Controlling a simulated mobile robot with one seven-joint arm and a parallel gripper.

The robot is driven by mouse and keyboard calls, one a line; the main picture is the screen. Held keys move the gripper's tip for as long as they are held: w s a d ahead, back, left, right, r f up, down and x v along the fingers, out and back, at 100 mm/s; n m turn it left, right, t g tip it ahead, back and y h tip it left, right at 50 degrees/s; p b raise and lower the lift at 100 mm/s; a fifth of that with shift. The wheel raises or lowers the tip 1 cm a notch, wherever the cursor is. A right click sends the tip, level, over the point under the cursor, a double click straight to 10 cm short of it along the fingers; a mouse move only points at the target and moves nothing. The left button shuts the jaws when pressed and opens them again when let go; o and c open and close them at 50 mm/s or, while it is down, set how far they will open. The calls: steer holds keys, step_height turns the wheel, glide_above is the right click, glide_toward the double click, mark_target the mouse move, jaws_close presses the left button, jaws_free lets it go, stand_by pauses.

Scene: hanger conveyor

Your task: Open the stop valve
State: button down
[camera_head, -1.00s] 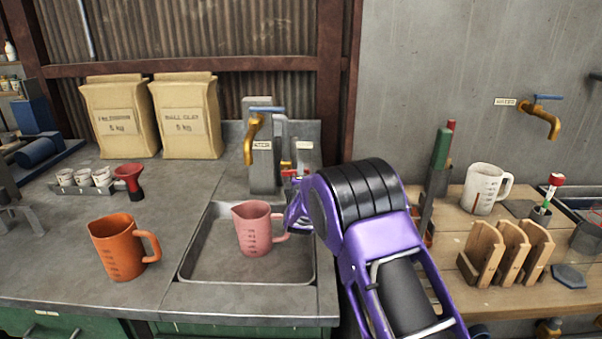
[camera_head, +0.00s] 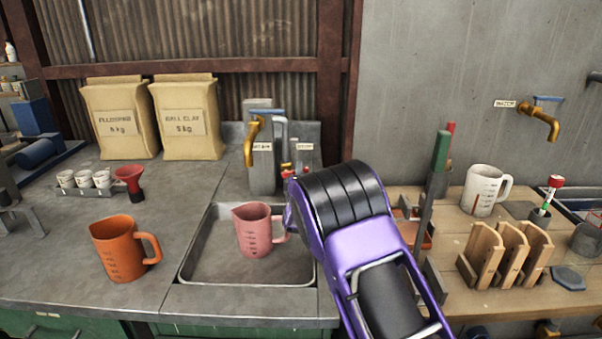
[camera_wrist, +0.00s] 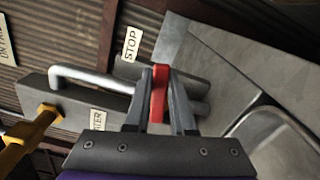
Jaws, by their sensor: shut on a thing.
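The stop valve has a red lever handle (camera_wrist: 159,92), seen in the wrist view beside a white STOP label (camera_wrist: 131,43). My gripper (camera_wrist: 160,100) is shut on that red handle, with one grey finger on each side of it. In the head view a small part of the red handle (camera_head: 287,172) shows behind my purple arm, next to the tap column. The gripper's fingers are hidden there by the arm. The valve body is mostly hidden.
A brass tap (camera_head: 250,142) with a blue lever stands over the sink (camera_head: 205,268). A pink jug (camera_head: 254,232) stands in the sink, close to my arm. An orange jug (camera_head: 118,248) stands left on the counter. Wooden racks (camera_head: 510,255) stand at right.

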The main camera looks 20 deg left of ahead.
steer(key=n, duration=0.1)
steer(key=r+n, duration=0.1)
steer(key=n, duration=0.2)
steer(key=shift+s+a+r+p, duration=0.15)
steer(key=shift+a+r+p, duration=0.1)
steer(key=shift+a+p, duration=0.15)
steer(key=shift+a+r+n, duration=0.15)
steer(key=shift+r+n, duration=0.05)
steer(key=shift+n, duration=0.5)
steer(key=shift+a+r+n, duration=0.1)
steer(key=shift+r+n, duration=0.05)
steer(key=shift+n, duration=0.55)
steer(key=c, duration=0.8)
jaws_free()
steer(key=shift+o, duration=0.2)
steer(key=shift+s, duration=0.1)
steer(key=p+v, duration=0.1)
steer(key=v, duration=1.6)
steer(key=shift+s, duration=0.2)
